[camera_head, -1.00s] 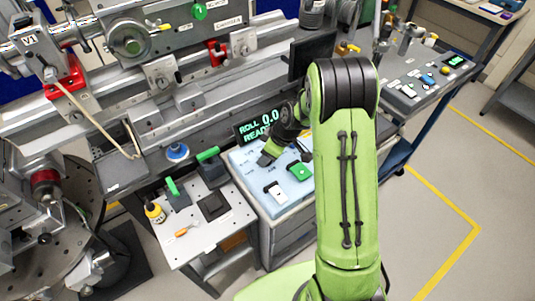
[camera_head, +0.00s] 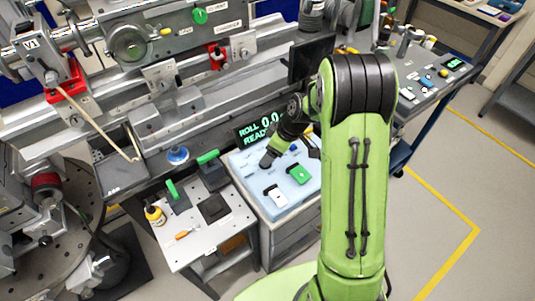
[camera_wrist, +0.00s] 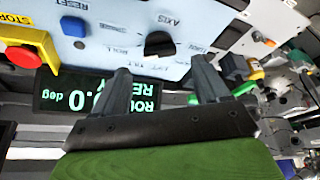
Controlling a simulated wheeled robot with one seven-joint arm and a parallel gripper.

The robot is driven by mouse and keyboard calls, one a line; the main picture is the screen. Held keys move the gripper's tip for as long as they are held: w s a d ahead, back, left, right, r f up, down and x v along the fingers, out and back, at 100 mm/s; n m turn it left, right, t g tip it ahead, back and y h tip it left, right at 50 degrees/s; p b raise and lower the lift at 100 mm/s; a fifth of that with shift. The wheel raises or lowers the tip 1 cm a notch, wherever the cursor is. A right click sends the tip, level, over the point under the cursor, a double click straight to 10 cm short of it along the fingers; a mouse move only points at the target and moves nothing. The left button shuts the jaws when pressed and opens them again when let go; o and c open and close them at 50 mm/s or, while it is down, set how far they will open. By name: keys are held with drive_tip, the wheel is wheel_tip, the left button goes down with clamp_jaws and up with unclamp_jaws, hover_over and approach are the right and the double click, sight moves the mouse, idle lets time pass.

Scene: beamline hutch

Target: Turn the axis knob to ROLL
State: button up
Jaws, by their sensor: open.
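The black axis knob (camera_wrist: 158,44) sits on the pale blue panel in the wrist view, by the upside-down word AXIS, with small position labels around it. I cannot tell surely which label it points at. My gripper (camera_wrist: 160,67) is open, its two fingers apart on either side of the knob's line and short of it in the picture; contact is not visible. In the head view my gripper (camera_head: 290,154) is over the back part of the panel (camera_head: 252,172), and the knob cannot be made out there. The display (camera_head: 260,130) reads ROLL 0.0 and READY.
A red button on a yellow housing (camera_wrist: 25,52) and a blue button (camera_wrist: 73,26) marked RESET share the panel. A green control (camera_head: 300,174) and a white control (camera_head: 277,197) lie nearer the front. The display stands close behind my gripper.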

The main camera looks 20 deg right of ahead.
drive_tip(key=p+v, duration=0.1)
drive_tip(key=v, duration=1)
drive_tip(key=shift+p, duration=0.3)
drive_tip(key=shift+s+r, duration=0.1)
drive_tip(key=shift+r, duration=0.1)
drive_tip(key=s+a+r+m+t+h, duration=0.15)
drive_tip(key=s+a+r+m, duration=0.3)
drive_tip(key=s+r, duration=0.65)
drive_tip(key=s+m+t+h, duration=0.1)
drive_tip(key=s+m, duration=0.4)
drive_tip(key=s, duration=0.7)
drive_tip(key=shift+s+f+h, duration=0.25)
drive_tip(key=shift+s+h, duration=0.1)
